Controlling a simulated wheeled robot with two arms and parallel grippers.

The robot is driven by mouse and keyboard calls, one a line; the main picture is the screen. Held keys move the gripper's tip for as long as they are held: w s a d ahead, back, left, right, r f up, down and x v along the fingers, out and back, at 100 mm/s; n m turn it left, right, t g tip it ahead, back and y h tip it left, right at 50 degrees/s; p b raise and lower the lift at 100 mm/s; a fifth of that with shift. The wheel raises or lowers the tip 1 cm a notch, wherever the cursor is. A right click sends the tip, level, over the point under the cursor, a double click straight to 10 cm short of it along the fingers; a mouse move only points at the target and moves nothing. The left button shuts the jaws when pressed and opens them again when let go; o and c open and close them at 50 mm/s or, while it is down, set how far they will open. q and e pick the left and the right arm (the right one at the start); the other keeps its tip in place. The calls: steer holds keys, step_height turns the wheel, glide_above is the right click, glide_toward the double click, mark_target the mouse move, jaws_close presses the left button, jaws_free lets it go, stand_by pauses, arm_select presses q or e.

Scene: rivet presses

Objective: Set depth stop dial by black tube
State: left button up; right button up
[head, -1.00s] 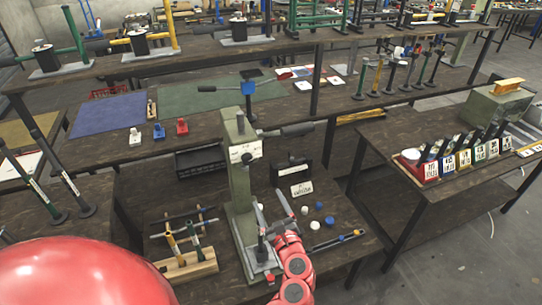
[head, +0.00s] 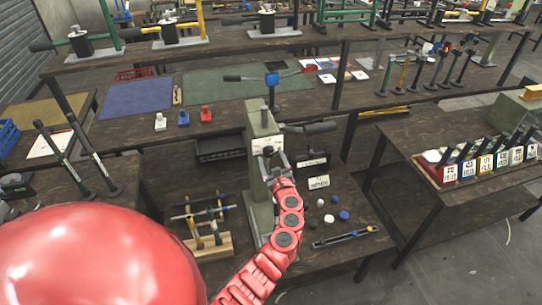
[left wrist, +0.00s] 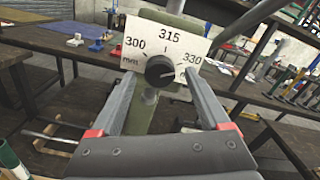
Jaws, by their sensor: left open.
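The depth stop dial is a black knob (left wrist: 160,70) on a white scale plate (left wrist: 166,45) reading 300, 315 and 330 mm. A small light mark on the knob is on its right side, toward 330. The plate is on the green press (head: 258,122). My left gripper (left wrist: 162,82) is open, its fingers on either side of the knob; I cannot tell if they touch it. In the head view my left gripper (head: 268,155) is at the press front and hides the dial. A dark tube (head: 198,208) lies across a wooden rack (head: 210,246). My right gripper is not in view.
A dark press lever (head: 312,128) sticks out to the right. A black bin (head: 220,149) stands behind left.

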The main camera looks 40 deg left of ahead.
arm_select(q)
steer(key=shift+w+a, duration=0.2)
steer(key=shift+a, duration=0.1)
jaws_close()
steer(key=shift+f, duration=0.1)
